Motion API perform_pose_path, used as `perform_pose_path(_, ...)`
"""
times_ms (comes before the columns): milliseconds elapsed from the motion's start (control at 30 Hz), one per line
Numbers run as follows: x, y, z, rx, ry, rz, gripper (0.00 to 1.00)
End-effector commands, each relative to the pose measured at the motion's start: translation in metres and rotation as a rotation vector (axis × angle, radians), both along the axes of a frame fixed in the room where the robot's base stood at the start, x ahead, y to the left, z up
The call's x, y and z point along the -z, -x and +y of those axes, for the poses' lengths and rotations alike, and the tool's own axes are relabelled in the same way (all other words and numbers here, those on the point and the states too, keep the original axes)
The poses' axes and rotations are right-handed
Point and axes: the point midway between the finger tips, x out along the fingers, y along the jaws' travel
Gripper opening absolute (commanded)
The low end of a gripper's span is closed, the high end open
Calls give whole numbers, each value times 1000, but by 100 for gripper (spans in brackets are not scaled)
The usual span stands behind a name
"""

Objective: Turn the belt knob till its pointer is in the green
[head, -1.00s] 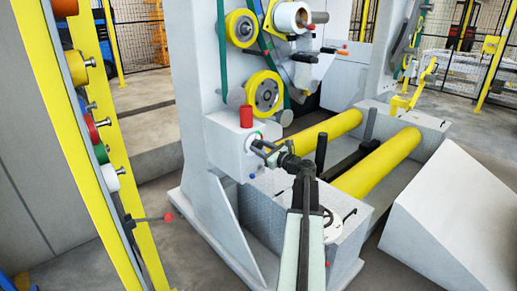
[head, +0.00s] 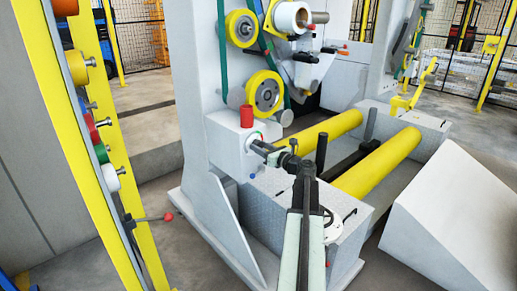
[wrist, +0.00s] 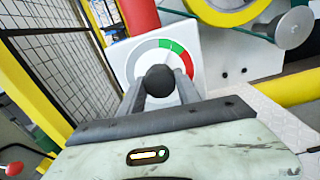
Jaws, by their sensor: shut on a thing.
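The belt knob (wrist: 161,82) is a dark round knob at the middle of a white dial plate (wrist: 131,58) in the wrist view. The dial has a grey arc, a green part (wrist: 173,46) at the upper right and a red part (wrist: 186,64) beside it. My gripper (wrist: 160,88) is shut on the knob, one finger on each side. I cannot make out the pointer. In the head view my gripper (head: 259,147) reaches the dial on the side of a white box (head: 226,150), covering the knob.
A red cylinder (head: 246,116) stands on the box. Yellow rollers (head: 378,166) lie to the right, and yellow-rimmed wheels (head: 265,93) sit above. A red-tipped lever (head: 167,217) sticks out from the yellow post at left.

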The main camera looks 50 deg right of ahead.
Motion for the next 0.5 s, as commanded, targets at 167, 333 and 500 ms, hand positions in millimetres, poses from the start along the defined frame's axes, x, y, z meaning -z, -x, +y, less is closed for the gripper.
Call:
perform_pose_path(167,0,-1,0,1,0,-1,61)
perform_pose_path(333,0,0,0,0,1,-1,61)
perform_pose_path(500,0,3,0,1,1,0,61)
